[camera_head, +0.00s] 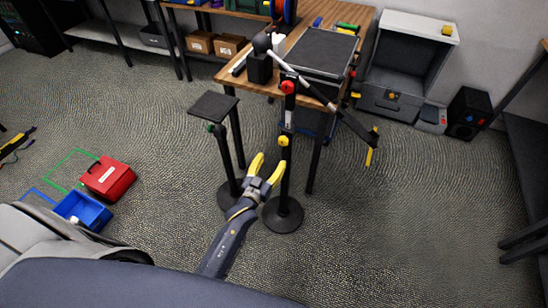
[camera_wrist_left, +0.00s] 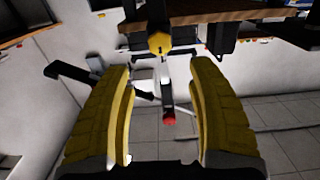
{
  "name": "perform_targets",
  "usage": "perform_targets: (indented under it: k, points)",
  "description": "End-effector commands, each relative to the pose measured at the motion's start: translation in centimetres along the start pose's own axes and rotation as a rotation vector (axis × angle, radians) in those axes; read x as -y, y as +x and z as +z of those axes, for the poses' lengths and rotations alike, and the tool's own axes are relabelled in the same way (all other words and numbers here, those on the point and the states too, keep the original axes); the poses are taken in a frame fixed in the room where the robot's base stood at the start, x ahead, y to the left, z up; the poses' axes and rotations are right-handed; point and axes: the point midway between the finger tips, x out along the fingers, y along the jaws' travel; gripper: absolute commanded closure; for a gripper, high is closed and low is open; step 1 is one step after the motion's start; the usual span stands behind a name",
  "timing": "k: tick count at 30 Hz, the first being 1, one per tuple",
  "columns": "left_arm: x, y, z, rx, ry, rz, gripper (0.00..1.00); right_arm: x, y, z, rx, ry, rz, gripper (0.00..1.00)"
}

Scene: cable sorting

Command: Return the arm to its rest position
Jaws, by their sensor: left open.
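My left gripper (camera_head: 267,168) has yellow fingers and a dark blue-grey arm that rises from the bottom of the head view. Its fingers are apart with nothing between them, in front of a black pole stand (camera_head: 285,170) with red and yellow knobs. I cannot tell whether the gripper touches the pole. In the left wrist view the two yellow fingers (camera_wrist_left: 160,68) stand wide apart. A yellow knob (camera_wrist_left: 158,43) and a thin pole show beyond them. My right gripper is not in view.
A wooden table (camera_head: 226,76) with a dark-topped box (camera_head: 318,50) stands behind. A slanted bar (camera_head: 312,92) reaches right from the stand. A small black platform (camera_head: 213,107) is to the left. A red case (camera_head: 107,178) and blue bin (camera_head: 83,212) lie on the floor. Carpet at right is clear.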

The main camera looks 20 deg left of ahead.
Motion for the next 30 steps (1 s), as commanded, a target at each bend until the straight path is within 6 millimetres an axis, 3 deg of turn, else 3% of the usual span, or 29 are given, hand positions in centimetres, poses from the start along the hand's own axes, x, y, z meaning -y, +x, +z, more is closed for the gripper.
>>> perform_targets:
  k: [19,23,26,30]
  points:
    - [0.1,-0.4,0.3,0.014,0.027,-0.003,0.42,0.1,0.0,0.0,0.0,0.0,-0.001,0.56]
    - [0.1,-0.9,4.4,0.104,0.05,-0.005,0.42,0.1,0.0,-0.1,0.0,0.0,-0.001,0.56]
    - [-0.2,-2.1,9.7,0.214,0.069,0.003,0.42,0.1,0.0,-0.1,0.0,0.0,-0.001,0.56]
    - [-0.8,-5.6,18.0,0.391,0.093,0.024,0.42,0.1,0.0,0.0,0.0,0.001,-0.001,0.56]
